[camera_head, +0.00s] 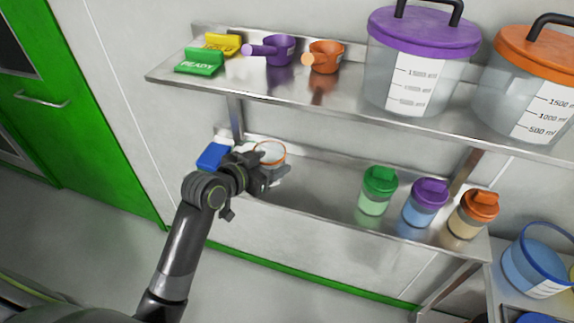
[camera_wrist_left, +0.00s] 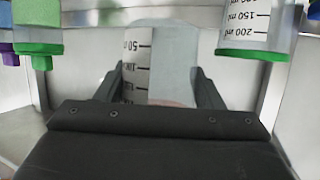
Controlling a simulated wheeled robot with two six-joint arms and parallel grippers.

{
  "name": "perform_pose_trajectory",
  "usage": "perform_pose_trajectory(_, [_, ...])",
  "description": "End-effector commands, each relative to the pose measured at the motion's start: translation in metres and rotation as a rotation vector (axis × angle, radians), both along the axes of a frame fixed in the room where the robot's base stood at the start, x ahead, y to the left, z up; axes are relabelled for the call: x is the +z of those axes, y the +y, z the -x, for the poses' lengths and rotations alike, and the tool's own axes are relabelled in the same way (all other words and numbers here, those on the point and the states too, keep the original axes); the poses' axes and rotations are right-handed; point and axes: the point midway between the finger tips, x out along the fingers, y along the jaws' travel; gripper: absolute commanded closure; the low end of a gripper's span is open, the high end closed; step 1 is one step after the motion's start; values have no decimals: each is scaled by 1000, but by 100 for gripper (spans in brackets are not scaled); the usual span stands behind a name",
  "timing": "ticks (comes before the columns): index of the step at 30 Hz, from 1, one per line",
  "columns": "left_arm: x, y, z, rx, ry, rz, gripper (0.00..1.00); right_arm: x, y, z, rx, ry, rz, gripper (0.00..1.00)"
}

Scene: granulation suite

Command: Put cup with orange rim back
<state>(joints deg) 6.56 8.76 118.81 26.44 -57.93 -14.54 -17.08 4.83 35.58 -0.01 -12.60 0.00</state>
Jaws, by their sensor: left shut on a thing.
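The clear cup with the orange rim (camera_head: 270,148) is at the left part of the lower shelf (camera_head: 318,203), rim up in the head view. My left gripper (camera_head: 268,176) is shut on it from the front. In the left wrist view the clear cup with its white scale strip (camera_wrist_left: 136,70) sits between the two dark fingers (camera_wrist_left: 160,88). The gripper hides the cup's lower part in the head view, so I cannot tell whether its base touches the shelf. My right gripper is not in view.
A blue block (camera_head: 213,156) lies left of the cup. Lidded green (camera_head: 376,192), purple (camera_head: 425,203) and orange (camera_head: 472,214) jars stand at the shelf's right. The upper shelf (camera_head: 300,95) overhangs. A green-rimmed container (camera_wrist_left: 255,30) shows in the wrist view.

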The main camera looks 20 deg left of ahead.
Motion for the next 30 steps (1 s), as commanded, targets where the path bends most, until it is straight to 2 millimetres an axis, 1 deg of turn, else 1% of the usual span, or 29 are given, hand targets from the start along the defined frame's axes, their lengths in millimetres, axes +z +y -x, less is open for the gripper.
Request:
perform_pose_trajectory(1, [20,-5,-12,5,3,3,60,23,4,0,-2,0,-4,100])
perform_pose_trajectory(3, [27,-9,-25,11,4,1,60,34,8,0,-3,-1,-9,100])
perform_pose_trajectory(7, [35,-16,-41,16,8,-6,60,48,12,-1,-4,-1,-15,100])
perform_pose_trajectory(11, [36,-20,-49,18,11,-9,60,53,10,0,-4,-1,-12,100])
perform_pose_trajectory(14, [23,-21,-50,18,17,-10,60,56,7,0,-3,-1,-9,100])
perform_pose_trajectory(19, [-10,-21,-50,19,18,-8,60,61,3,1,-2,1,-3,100])
perform_pose_trajectory(21, [-19,-21,-50,19,15,-10,60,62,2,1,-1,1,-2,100])
perform_pose_trajectory(26, [-33,-21,-50,18,14,-10,60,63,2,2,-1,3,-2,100])
perform_pose_trajectory(30, [-53,-21,-50,18,15,-9,60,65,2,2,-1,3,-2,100])
